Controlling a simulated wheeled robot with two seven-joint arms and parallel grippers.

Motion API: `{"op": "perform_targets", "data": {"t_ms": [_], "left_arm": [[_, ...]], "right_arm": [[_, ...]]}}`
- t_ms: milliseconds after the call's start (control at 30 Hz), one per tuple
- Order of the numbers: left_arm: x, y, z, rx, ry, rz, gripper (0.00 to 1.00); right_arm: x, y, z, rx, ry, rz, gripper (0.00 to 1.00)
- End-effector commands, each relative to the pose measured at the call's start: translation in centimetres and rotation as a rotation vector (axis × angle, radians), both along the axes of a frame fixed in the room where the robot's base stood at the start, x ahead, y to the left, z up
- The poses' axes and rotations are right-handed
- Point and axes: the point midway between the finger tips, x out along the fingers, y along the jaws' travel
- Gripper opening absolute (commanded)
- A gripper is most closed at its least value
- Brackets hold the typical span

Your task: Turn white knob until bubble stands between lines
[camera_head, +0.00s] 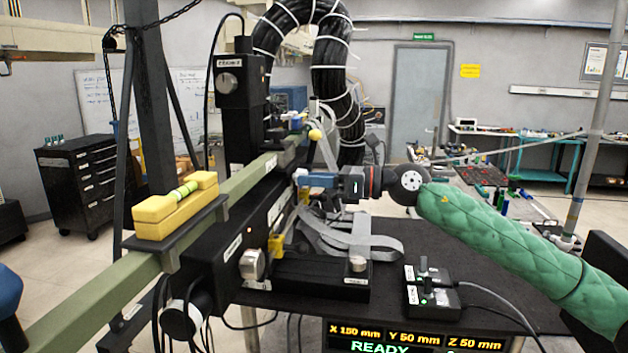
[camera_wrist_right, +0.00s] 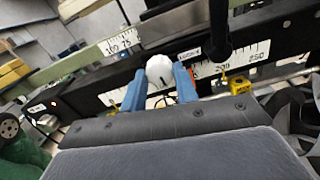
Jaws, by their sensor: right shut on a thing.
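The white knob (camera_wrist_right: 160,70) sits on the black rail, with a dark mark on its face. My right gripper (camera_wrist_right: 160,88) is shut on it, one blue finger on each side. In the head view the right gripper (camera_head: 308,180) reaches the rail from the right, and the knob (camera_head: 299,174) is mostly hidden by the fingers. A yellow spirit level (camera_head: 172,218) with a green vial (camera_head: 184,191) rests on a dark plate by the green beam. The bubble and lines are too small to read. My left gripper is not seen.
The green beam (camera_head: 105,292) runs diagonally along the black rail. A black table (camera_head: 400,318) carries grey straps (camera_head: 350,238) and a small switch box (camera_head: 430,284). A thick black cable bundle (camera_head: 333,70) arches behind. A display below reads READY.

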Motion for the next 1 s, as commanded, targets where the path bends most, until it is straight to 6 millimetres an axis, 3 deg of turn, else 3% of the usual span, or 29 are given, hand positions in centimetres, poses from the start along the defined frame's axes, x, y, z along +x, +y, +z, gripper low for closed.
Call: {"op": "perform_targets", "data": {"t_ms": [300, 767, 800, 900, 1000], "left_arm": [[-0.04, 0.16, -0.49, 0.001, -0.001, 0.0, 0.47], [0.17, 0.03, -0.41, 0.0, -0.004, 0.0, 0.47], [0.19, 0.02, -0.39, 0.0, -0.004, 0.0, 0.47], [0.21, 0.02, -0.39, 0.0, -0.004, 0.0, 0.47], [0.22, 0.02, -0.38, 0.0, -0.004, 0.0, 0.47]], "right_arm": [[0.01, -0.01, -0.01, 0.028, 0.107, 0.0, 0.07], [0.01, -0.02, 0.0, 0.032, 0.122, -0.001, 0.07], [0.01, -0.02, 0.0, 0.032, 0.122, -0.001, 0.36], [0.01, -0.01, 0.0, 0.032, 0.121, 0.0, 0.52], [0.01, -0.01, 0.0, 0.032, 0.121, 0.0, 0.52]]}}
